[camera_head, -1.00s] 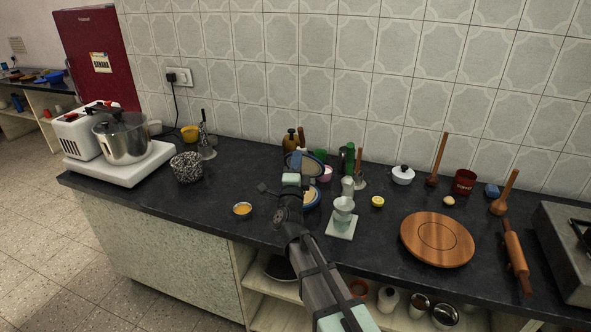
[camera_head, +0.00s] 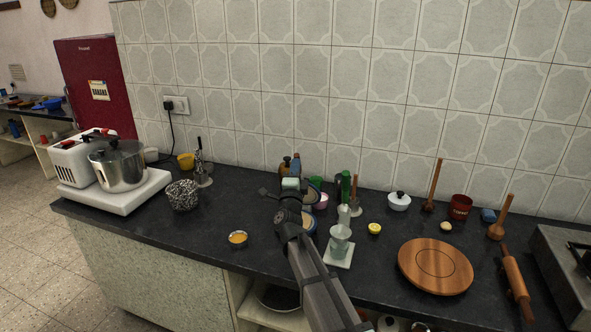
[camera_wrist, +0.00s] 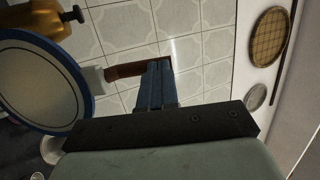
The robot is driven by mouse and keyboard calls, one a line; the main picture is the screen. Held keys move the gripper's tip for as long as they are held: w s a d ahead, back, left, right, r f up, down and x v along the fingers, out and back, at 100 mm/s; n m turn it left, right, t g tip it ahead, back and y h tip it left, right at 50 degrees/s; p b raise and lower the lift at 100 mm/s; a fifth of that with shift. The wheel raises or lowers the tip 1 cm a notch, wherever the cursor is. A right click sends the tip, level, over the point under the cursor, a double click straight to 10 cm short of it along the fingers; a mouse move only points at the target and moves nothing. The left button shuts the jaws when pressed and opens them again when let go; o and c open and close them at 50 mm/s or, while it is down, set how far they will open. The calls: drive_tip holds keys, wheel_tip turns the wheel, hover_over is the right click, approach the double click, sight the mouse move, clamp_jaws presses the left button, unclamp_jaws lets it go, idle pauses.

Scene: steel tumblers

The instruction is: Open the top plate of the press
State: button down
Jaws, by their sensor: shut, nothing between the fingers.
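The press has a round, blue-rimmed pale top plate (camera_wrist: 38,82), which stands raised and tilted at the left of the wrist view. A short white piece with a brown handle (camera_wrist: 127,71) seems to extend from its rim. In the head view my arm partly hides the press; its top plate (camera_head: 312,196) shows above the blue-edged lower part (camera_head: 309,223). My gripper (camera_wrist: 156,72) is shut and empty, its fingers at the handle's end in the picture; I cannot tell whether they touch. It also shows in the head view (camera_head: 297,162).
An amber bottle (camera_wrist: 38,20) stands close behind the press. A glass cup on a white tile (camera_head: 338,255) and a lemon half (camera_head: 375,229) are to the right. A small orange bowl (camera_head: 238,239) is at front left. The dark counter (camera_head: 175,225) is clear around it.

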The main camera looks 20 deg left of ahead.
drive_tip(key=shift+w, duration=0.1)
drive_tip(key=x, duration=0.4)
drive_tip(key=d+x, duration=0.1)
drive_tip(key=x, duration=0.1)
drive_tip(key=shift+w, duration=0.2)
drive_tip(key=shift+s, duration=0.15)
